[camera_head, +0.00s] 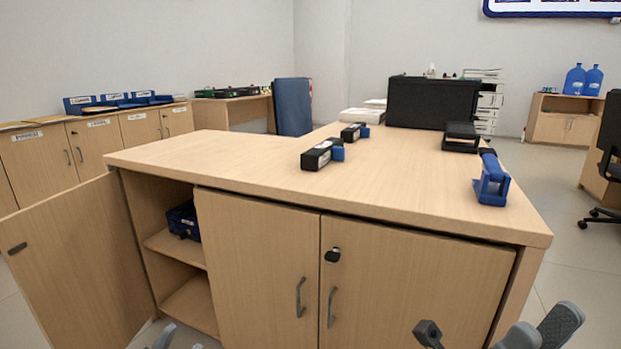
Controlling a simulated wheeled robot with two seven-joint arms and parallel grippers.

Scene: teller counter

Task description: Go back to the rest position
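My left gripper (178,342) shows only as small grey tips at the bottom edge, below the open shelf bay. Most of it is cut off by the frame. Grey and dark parts of my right gripper (540,328) show at the bottom right, in front of the right cabinet door. Its lower part is also cut off. Nothing is seen held in either, but the cropping hides whether the fingers are open or shut.
The wooden counter (240,153) stands ahead, its left door (80,265) swung open. A dark blue box (184,220) sits on a shelf inside.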

